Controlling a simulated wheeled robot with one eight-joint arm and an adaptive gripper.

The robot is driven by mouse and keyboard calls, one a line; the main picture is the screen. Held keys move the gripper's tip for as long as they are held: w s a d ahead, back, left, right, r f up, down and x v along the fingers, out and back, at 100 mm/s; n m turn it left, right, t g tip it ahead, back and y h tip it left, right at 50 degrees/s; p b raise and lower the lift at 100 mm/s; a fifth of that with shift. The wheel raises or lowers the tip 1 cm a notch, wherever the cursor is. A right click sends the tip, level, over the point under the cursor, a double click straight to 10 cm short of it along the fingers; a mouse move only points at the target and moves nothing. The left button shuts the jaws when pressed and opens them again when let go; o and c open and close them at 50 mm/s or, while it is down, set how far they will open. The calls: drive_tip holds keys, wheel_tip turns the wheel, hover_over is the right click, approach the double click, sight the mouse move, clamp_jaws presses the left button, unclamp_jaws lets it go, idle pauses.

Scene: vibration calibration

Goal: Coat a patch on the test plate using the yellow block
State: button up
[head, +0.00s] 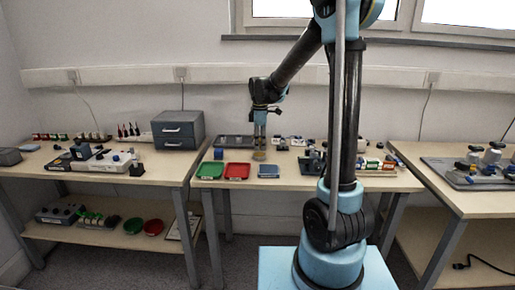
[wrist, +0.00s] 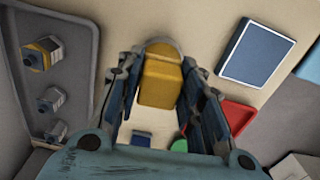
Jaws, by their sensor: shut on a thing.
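My gripper (head: 260,142) points down over the middle table, and it also shows in the wrist view (wrist: 163,105). It is shut on the yellow block (wrist: 161,82), which sits between its fingers. A round tan-yellow dish or pad (head: 259,156) lies directly below the gripper, and its rounded edge shows beyond the block in the wrist view (wrist: 162,49). I cannot tell whether the block touches it. A flat dark blue plate with a pale border (wrist: 257,52), likely the test plate, lies to one side, apart from the block; it appears nearer in the head view (head: 268,170).
A red tray (head: 237,171) and a green tray (head: 210,170) lie left of the blue plate. A grey tray with several small fittings (wrist: 45,85) lies on the other side of the gripper. A grey drawer box (head: 178,129) stands at the left.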

sight(260, 139)
drive_tip(key=shift+r, duration=1.95)
drive_tip(key=shift+s, duration=0.1)
